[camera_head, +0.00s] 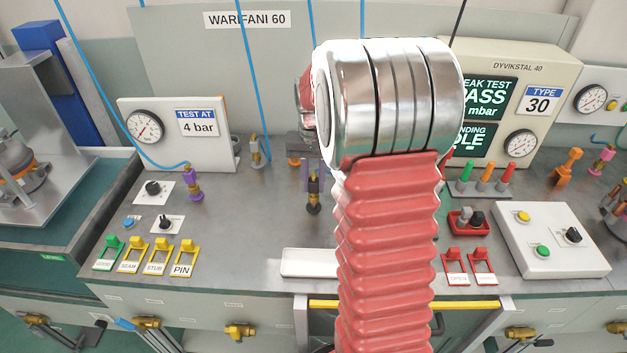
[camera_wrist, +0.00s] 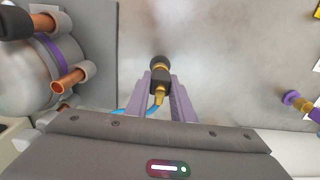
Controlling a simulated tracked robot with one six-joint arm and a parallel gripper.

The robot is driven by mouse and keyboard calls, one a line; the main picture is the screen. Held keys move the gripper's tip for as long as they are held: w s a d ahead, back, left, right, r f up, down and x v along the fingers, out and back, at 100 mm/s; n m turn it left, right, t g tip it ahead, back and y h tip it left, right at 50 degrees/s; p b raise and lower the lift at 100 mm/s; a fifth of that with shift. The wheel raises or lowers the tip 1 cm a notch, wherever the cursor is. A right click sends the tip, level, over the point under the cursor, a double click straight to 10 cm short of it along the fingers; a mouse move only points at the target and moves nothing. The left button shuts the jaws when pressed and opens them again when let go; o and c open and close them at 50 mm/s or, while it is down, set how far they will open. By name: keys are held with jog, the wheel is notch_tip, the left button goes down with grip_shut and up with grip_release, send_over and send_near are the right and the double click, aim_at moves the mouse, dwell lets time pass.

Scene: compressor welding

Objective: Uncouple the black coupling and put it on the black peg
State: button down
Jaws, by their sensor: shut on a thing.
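In the wrist view my gripper (camera_wrist: 160,84) has its two purple-grey fingers closed on the black coupling (camera_wrist: 160,79), which has brass parts. A round dark end shows beyond the fingertips, and a blue hose runs beside the fingers. In the head view my arm hides most of the gripper. A black and brass piece (camera_head: 313,191), probably the same coupling, shows left of the arm over the grey bench. I cannot tell whether it is apart from the bench. I cannot make out the black peg; it may be behind my arm.
Green, orange and red pegs (camera_head: 485,176) stand right of my arm, near a red tray (camera_head: 459,229). A purple coupling (camera_head: 192,182) stands at left; gauge panels stand behind.

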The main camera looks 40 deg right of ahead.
jog(key=shift+f, duration=0.2)
jog(key=c, duration=1.5)
grip_release()
jog(key=shift+o, duration=0.2)
notch_tip(320, 180, up, 14)
jog(key=shift+f, duration=0.15)
